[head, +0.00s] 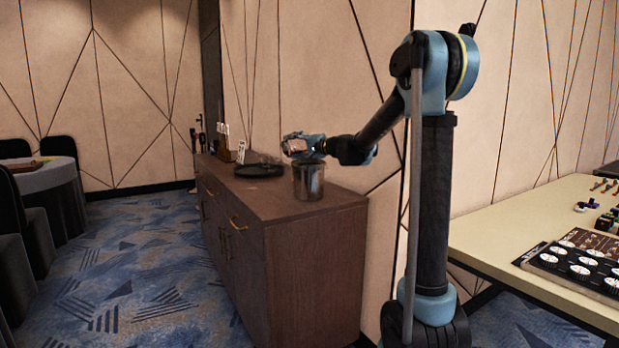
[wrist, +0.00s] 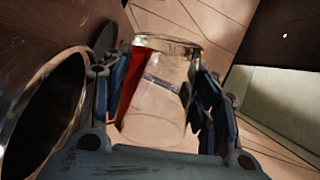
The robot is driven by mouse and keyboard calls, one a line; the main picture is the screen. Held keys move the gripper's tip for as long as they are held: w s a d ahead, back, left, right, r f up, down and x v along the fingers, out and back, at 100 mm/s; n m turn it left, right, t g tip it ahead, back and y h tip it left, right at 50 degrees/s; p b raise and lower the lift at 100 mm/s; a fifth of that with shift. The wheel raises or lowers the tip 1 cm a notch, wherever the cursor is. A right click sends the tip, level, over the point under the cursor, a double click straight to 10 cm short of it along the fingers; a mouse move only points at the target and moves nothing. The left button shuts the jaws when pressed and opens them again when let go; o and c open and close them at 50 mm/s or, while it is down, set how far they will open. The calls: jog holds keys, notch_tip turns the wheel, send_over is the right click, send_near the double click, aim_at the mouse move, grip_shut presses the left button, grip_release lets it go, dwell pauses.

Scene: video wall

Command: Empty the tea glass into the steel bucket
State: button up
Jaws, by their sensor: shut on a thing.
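My gripper (head: 298,146) is shut on the tea glass (wrist: 158,95), with one finger on each side of it in the wrist view (wrist: 162,98). The glass is clear and tipped well over. A red-brown strip of tea (wrist: 132,80) shows along its left wall in the wrist view. The steel bucket (head: 308,183) stands upright on the cabinet in the head view, just below my gripper. Its rim and open mouth also show at the left of the wrist view (wrist: 78,85). I cannot tell whether any tea is in the bucket.
The wooden cabinet (head: 290,208) carries a dark round tray (head: 258,170) left of the bucket and a small card holder (head: 226,153) farther back. The wall rises close behind. A pale table (head: 520,225) with game pieces stands at the right. Carpeted floor is open on the left.

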jog(key=shift+w+d, duration=0.1)
jog(key=shift+d, duration=0.05)
jog(key=shift+f+m+y+p, duration=0.25)
jog(key=shift+m+y+p, duration=0.05)
jog(key=shift+m+p, duration=0.5)
jog(key=shift+w+d, duration=0.1)
jog(key=shift+d+r+m+t, duration=0.1)
jog(key=shift+r+m+t, duration=0.15)
jog(key=shift+m, duration=0.45)
jog(key=shift+w+y, duration=0.1)
jog(key=shift+y, duration=0.2)
